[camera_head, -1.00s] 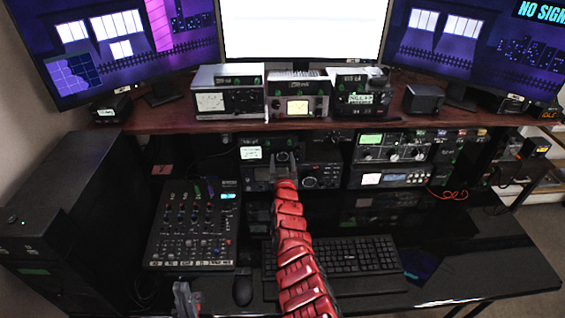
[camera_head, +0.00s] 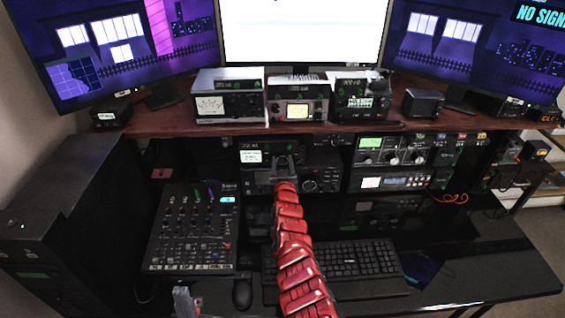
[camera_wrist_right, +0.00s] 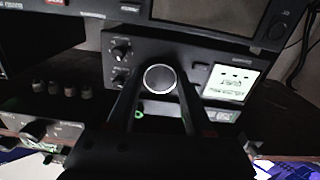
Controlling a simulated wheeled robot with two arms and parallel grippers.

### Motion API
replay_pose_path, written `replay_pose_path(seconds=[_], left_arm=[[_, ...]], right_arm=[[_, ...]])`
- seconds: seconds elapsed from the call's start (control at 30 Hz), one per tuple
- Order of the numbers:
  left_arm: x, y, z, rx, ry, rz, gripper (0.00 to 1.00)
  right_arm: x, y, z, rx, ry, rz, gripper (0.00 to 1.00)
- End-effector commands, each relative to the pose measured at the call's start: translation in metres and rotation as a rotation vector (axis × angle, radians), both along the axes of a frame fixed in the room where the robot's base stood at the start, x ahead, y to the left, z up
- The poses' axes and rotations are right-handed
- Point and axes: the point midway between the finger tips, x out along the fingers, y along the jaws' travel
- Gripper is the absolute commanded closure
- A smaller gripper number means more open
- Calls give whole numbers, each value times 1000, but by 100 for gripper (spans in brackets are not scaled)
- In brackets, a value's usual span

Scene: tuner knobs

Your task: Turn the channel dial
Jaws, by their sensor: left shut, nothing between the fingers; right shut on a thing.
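The channel dial (camera_wrist_right: 159,79) is a round knob with a pale face and dark rim on the front of a black radio (camera_head: 318,180) under the shelf. In the right wrist view the radio appears upside down, with its lit white display (camera_wrist_right: 229,87) beside the dial. My right gripper (camera_head: 284,162), on the red arm, is at the radio's front; in the wrist view its two dark fingers (camera_wrist_right: 159,88) are shut on the dial from both sides. My left gripper (camera_head: 184,300) is shut and empty at the bottom edge of the head view, away from the radio.
A mixer (camera_head: 194,228) stands left of my right arm. A keyboard (camera_head: 350,260) and a mouse (camera_head: 242,293) lie on the black desk. More radios (camera_head: 392,150) stand right of the dial's radio. The wooden shelf (camera_head: 160,121) overhangs from above.

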Motion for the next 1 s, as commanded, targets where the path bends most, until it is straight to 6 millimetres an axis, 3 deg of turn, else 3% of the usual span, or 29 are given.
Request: replay_pose_path(seconds=[0.5, 1.0], left_arm=[[0, 0, 25, 0, 0, 0, 100], [0, 0, 33, 0, 0, 0, 100]], right_arm=[[0, -2, 2, 337, -1, -1, 100], [0, -1, -1, 631, 2, -1, 100]])
